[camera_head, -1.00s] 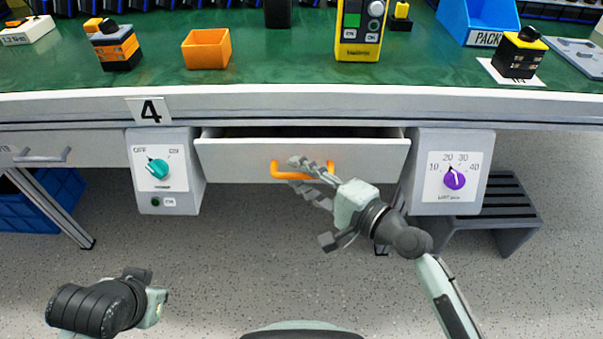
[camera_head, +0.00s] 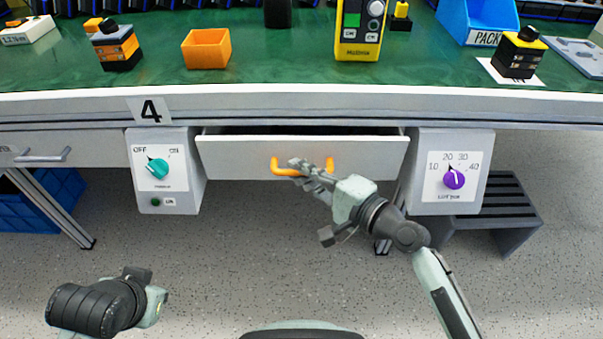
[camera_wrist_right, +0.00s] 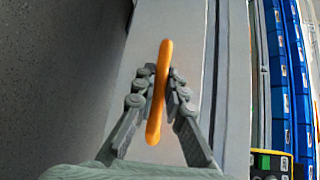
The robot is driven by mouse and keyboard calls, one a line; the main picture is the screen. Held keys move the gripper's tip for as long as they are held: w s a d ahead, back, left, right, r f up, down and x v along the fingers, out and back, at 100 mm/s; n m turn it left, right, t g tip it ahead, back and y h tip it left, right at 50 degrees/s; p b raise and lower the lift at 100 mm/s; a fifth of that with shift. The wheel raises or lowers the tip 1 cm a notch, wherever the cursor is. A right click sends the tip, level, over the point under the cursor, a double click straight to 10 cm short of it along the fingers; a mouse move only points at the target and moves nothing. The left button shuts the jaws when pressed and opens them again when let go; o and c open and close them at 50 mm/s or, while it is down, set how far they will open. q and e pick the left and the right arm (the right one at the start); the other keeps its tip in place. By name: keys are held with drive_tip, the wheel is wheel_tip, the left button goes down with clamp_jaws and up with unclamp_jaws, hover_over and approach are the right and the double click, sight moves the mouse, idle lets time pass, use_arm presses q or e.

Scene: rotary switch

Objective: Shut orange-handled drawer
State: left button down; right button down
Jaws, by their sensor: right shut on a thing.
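The drawer (camera_head: 235,160) has a white front with an orange handle (camera_head: 278,166) and stands slightly open under the bench, with a dark gap above its front. My right gripper (camera_head: 300,170) is at the handle. In the right wrist view, its two fingers (camera_wrist_right: 158,92) close on the orange handle (camera_wrist_right: 159,100) from both sides, in front of the drawer front (camera_wrist_right: 140,75). My left arm (camera_head: 105,305) shows at the lower left, away from the drawer; its fingers cannot be made out clearly.
A box with a teal knob (camera_head: 158,168) hangs left of the drawer, and one with a purple knob (camera_head: 454,178) hangs right. The green bench top (camera_head: 270,75) carries an orange bin (camera_head: 206,49) and a yellow meter (camera_head: 360,32). A grey step (camera_head: 500,205) stands below right.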

drive_tip(key=w, duration=0.3)
drive_tip(key=shift+w, duration=0.25)
drive_tip(key=shift+r, duration=0.1)
drive_tip(key=c, duration=1.6)
unclamp_jaws()
approach(302, 159)
drive_tip(key=shift+v, duration=0.95)
drive_tip(key=shift+s, duration=0.1)
